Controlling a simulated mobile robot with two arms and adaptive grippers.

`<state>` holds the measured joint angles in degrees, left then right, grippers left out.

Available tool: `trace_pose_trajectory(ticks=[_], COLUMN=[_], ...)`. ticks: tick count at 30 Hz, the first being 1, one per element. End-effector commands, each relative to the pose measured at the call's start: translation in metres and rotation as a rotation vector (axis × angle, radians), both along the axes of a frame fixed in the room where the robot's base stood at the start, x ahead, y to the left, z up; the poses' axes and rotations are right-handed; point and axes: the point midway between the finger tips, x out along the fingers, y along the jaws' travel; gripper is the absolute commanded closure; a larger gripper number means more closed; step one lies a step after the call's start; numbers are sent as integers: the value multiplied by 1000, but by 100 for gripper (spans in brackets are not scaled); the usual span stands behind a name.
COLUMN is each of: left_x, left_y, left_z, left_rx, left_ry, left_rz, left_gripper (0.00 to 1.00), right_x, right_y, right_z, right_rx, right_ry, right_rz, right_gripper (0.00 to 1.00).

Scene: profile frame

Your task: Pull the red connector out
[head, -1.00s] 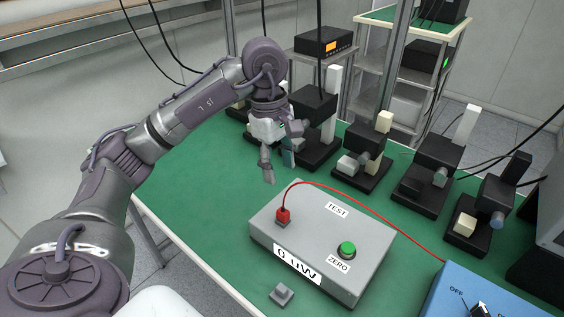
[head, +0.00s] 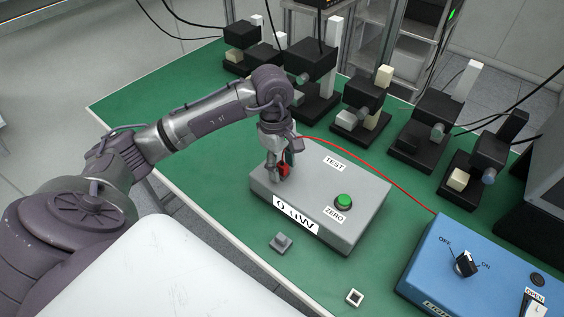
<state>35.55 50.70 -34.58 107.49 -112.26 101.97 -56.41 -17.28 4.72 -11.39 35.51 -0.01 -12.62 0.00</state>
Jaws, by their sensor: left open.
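The red connector (head: 285,170) stands at the far left part of the grey test box (head: 332,222), with its red cable running right towards the blue box. My left gripper (head: 279,174) is lowered over the box at the connector, fingers pointing down. It is open, and its fingers partly hide the connector. I cannot tell whether the fingers touch it. My right gripper is not in view.
A green button (head: 344,202) sits on the grey box. A blue box (head: 480,262) with an OFF/ON knob (head: 466,262) stands at the right. Several black stands line the back.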

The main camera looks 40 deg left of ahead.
Motion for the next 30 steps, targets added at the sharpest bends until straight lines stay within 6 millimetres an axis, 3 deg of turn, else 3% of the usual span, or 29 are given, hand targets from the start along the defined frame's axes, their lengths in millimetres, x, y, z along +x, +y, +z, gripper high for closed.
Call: trace_pose_trajectory(ticks=[9,18,30], left_x=[0,0,0], left_y=[0,0,0], left_z=[-2,-2,4], left_rx=[0,0,0], left_ry=[0,0,-1], left_rz=[0,0,0], left_gripper=[52,100,100], right_x=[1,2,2], right_y=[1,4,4], right_z=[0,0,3], right_rx=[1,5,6], right_ry=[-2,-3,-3], right_rz=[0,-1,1], right_gripper=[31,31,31])
